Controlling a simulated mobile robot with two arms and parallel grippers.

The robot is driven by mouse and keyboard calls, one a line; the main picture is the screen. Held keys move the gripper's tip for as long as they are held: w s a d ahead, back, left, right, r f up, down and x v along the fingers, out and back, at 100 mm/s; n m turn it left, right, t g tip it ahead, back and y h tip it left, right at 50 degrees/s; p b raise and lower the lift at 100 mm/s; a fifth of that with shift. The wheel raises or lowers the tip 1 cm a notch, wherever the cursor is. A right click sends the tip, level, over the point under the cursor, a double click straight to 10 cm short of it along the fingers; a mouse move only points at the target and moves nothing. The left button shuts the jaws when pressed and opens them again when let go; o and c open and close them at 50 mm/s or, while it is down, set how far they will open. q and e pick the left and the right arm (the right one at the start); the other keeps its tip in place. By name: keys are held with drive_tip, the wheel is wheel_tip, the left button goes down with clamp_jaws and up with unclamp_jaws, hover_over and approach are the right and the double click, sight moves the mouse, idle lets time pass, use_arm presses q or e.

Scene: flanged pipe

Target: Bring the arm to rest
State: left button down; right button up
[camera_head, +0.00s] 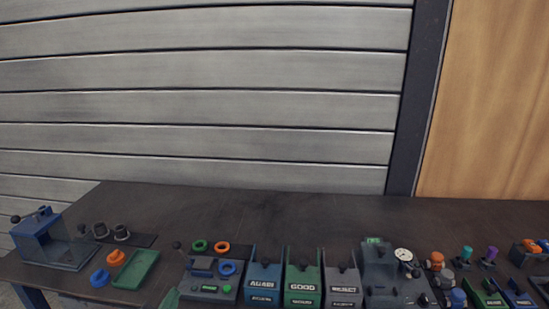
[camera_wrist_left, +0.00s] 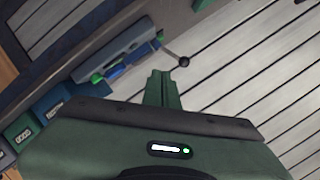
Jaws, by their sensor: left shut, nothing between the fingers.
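My left gripper (camera_head: 170,298) shows only as a small green tip at the bottom edge of the head view, just left of the grey station with the green-lit panel. In the left wrist view my left gripper (camera_wrist_left: 160,88) has its green fingers together with nothing between them. The fingers point toward a black ball-ended lever (camera_wrist_left: 183,61), which appears beyond them; I cannot tell the exact gap. My right gripper is in neither view.
A dark bench (camera_head: 290,215) holds a blue press (camera_head: 50,240), a green tray (camera_head: 135,269), a grey station (camera_head: 208,289), blue, green and grey bins (camera_head: 303,283), and a dial gauge (camera_head: 404,254). The bench's back strip is clear, before a slatted wall (camera_head: 200,100).

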use_arm(q)
drive_tip(key=s+d+f+n+g+h, duration=0.15)
drive_tip(key=s+f+g, duration=0.25)
drive_tip(key=s, duration=0.5)
drive_tip(key=s+d+f+n+g, duration=0.2)
drive_tip(key=s+d+f+g, duration=0.15)
drive_tip(key=s, duration=0.65)
drive_tip(key=s+d+f+n+g, duration=0.2)
drive_tip(key=s+f+g, duration=0.25)
drive_tip(key=s, duration=0.45)
wheel_tip(320, 180, down, 28)
drive_tip(key=s+f+g, duration=0.1)
drive_tip(key=s, duration=0.1)
drive_tip(key=s+a+f+g, duration=0.1)
drive_tip(key=s+a+f, duration=0.2)
drive_tip(key=s+f, duration=1.1)
drive_tip(key=shift+s, duration=1)
